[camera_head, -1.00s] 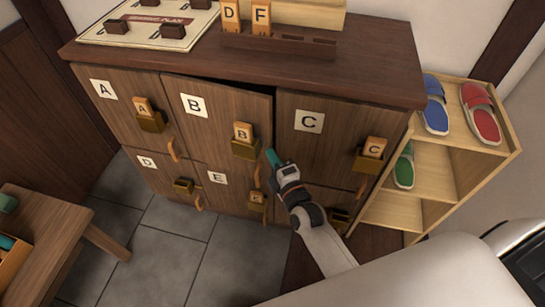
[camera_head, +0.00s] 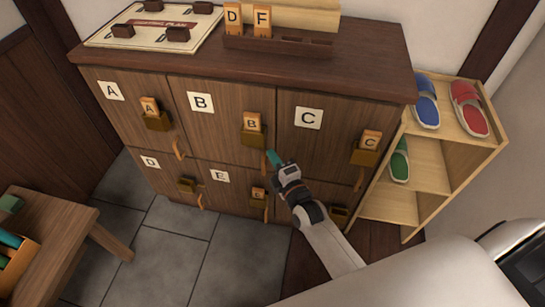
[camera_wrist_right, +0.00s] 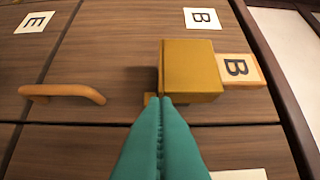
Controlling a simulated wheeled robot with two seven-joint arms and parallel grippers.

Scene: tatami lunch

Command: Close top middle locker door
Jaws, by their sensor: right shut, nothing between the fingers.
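The top middle locker door (camera_head: 223,119), marked B, sits flush with the doors beside it in the head view, with no dark gap along its top. Its brass lock box (camera_head: 252,137) holds a wooden tag with a B. The box also shows close up in the right wrist view (camera_wrist_right: 192,70). My right gripper (camera_head: 273,159) is shut and empty, its teal fingertips (camera_wrist_right: 160,102) at the lower edge of the lock box; I cannot tell whether they touch it. My left gripper is not in view.
Door A (camera_head: 126,98) and door C (camera_head: 322,130) are closed on either side. A shoe shelf (camera_head: 425,160) with slippers stands at the right. A low wooden table (camera_head: 55,232) is at the lower left. Grey floor (camera_head: 165,250) lies free in front.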

